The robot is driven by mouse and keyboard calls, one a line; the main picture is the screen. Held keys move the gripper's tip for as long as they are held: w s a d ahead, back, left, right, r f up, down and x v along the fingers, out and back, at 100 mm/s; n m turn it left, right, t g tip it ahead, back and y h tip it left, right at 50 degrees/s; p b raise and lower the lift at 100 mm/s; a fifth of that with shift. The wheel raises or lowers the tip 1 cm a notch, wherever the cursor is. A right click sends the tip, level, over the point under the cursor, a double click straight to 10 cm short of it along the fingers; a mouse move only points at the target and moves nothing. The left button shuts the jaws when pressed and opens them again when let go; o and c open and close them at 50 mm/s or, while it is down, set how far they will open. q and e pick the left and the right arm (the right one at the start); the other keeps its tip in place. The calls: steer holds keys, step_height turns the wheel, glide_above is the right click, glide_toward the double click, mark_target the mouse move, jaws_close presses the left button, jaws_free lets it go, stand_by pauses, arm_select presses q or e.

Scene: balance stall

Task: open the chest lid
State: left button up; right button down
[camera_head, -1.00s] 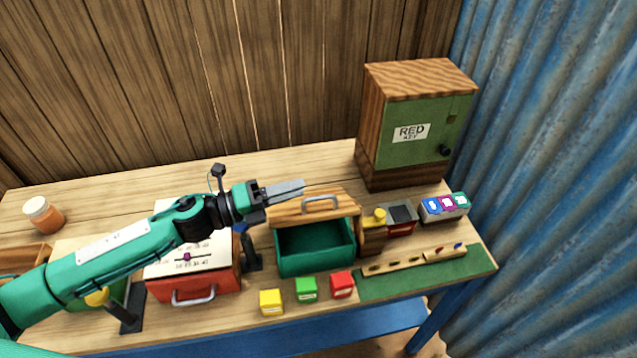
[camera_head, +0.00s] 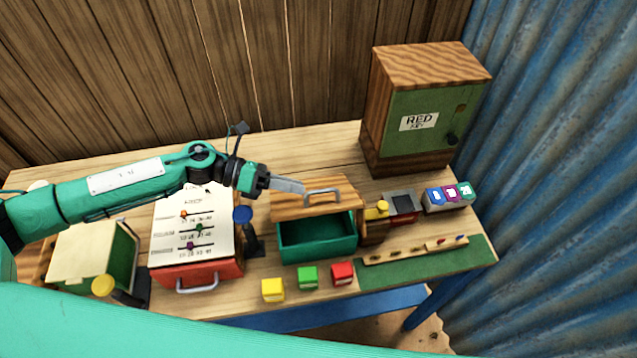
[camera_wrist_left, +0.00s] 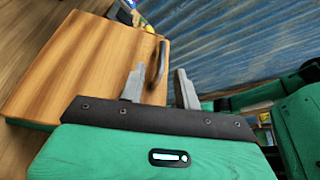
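The green chest (camera_head: 318,249) stands mid-table with a wooden lid (camera_head: 340,208) over its back part. Its dark interior shows in front of the lid. A grey handle (camera_head: 322,191) is on the lid. My left gripper (camera_head: 303,187) is just left of the handle, above the lid. In the left wrist view the fingers (camera_wrist_left: 158,88) are apart, with the handle (camera_wrist_left: 158,62) showing in the gap between them over the wooden lid (camera_wrist_left: 90,65). I cannot tell whether a finger touches it. My right gripper is out of view.
A red box with sliders (camera_head: 195,272) stands left of the chest. Yellow (camera_head: 273,290), green (camera_head: 308,278) and red (camera_head: 343,274) cubes lie in front. A RED KEY cabinet (camera_head: 418,110) stands behind right. Number blocks (camera_head: 450,197) and a green mat (camera_head: 440,269) lie right.

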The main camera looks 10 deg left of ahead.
mark_target(318, 191)
arm_select(q)
steer(key=p+x, duration=0.2)
steer(key=x, duration=0.3)
steer(key=shift+d+r, duration=0.1)
steer(key=shift+r, duration=0.05)
steer(key=shift+d+f, duration=0.25)
steer(key=shift+d, duration=0.25)
jaws_close()
